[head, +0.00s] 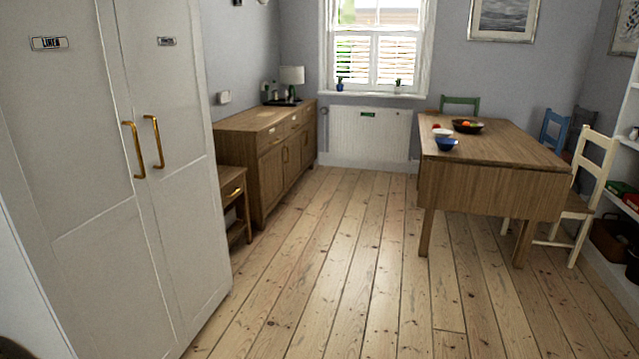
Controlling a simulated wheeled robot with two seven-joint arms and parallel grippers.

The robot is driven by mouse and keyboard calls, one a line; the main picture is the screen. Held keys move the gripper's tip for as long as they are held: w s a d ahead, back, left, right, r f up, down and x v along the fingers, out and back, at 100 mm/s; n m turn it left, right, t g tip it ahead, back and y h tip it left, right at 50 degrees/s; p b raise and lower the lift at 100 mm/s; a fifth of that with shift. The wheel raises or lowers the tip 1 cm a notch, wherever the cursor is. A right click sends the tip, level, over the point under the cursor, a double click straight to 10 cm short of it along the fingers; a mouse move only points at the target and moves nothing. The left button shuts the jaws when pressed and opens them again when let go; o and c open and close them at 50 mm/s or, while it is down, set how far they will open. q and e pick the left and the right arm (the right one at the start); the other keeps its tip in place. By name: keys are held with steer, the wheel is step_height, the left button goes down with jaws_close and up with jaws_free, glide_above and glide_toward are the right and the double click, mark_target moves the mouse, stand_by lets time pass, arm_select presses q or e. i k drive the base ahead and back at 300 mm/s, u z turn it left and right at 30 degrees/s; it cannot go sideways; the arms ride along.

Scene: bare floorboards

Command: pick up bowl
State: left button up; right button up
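A small blue bowl (446,145) sits near the left edge of the wooden table (500,158), at the right of the head view. A white bowl or dish (442,133) stands just behind it. A wider dark bowl (476,128) with orange and red items in it stands further back on the same table. Which bowl the task means cannot be told. Neither of my grippers shows in the head view, and the table is some way off across the floor.
Bare floorboards (340,260) lie open up to the table. A white wardrobe (110,150) stands close at left, with a wooden sideboard (270,165) beyond it. A cream chair (590,190) stands at the table's right, and white shelves line the right edge.

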mark_target(442, 135)
steer(key=z, duration=0.05)
steer(key=i, duration=2.85)
steer(key=z, duration=1.25)
steer(key=i, duration=2.35)
steer(key=z, duration=1.05)
